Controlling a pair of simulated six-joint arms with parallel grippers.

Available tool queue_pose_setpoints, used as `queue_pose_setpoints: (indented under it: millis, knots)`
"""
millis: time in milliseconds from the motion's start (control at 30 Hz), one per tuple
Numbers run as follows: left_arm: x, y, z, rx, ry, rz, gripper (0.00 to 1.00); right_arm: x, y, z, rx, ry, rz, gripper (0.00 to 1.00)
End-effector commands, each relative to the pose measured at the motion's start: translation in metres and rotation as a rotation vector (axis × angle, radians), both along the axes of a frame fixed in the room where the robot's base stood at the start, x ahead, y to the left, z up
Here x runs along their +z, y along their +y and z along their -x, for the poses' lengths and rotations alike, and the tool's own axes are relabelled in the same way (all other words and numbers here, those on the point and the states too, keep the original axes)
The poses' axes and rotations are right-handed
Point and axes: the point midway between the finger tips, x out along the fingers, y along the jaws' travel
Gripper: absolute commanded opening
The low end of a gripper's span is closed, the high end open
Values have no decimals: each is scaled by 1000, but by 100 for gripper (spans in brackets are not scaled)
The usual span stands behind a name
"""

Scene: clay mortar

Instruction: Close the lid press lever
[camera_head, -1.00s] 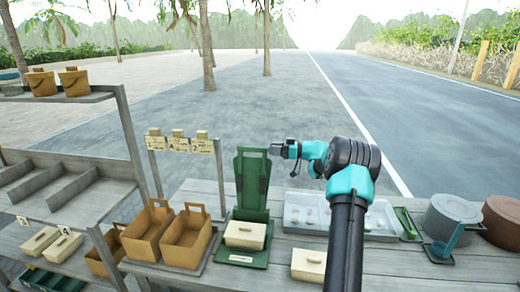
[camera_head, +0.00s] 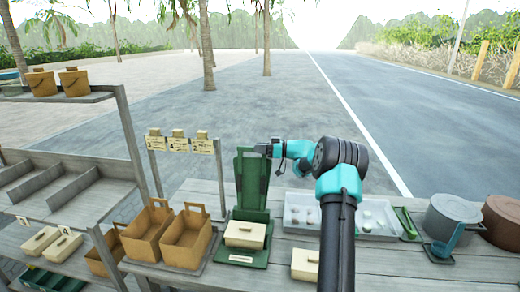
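The green lid press (camera_head: 258,216) stands on the grey table, with its lever (camera_head: 250,180) raised upright. A cream lidded box (camera_head: 245,235) sits on the press base in front of the lever. My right gripper (camera_head: 264,149) is at the top right end of the lever, its tip overlapping the lever's edge in the picture. I cannot tell whether it touches the lever, and its fingers are too small to show open or shut. My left gripper is not in view.
Brown baskets (camera_head: 186,238) stand left of the press. A second cream box (camera_head: 305,264) lies to its right, partly behind my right arm. A pale tray (camera_head: 375,222) with small items and a grey pot (camera_head: 450,215) stand farther right.

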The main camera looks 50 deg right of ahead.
Motion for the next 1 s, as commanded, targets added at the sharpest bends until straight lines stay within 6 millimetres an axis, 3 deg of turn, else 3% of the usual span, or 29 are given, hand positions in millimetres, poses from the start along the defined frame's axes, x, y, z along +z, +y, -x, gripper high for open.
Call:
queue_pose_setpoints:
  millis: [200,667,867,1000]
  knots:
    - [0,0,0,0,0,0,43,0,0,0,0,0,0,0]
    - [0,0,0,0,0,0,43,0,2,0,2,-3,4,0]
    - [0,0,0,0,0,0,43,2,15,1,10,-21,32,0]
    - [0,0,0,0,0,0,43,4,34,1,21,-48,74,0]
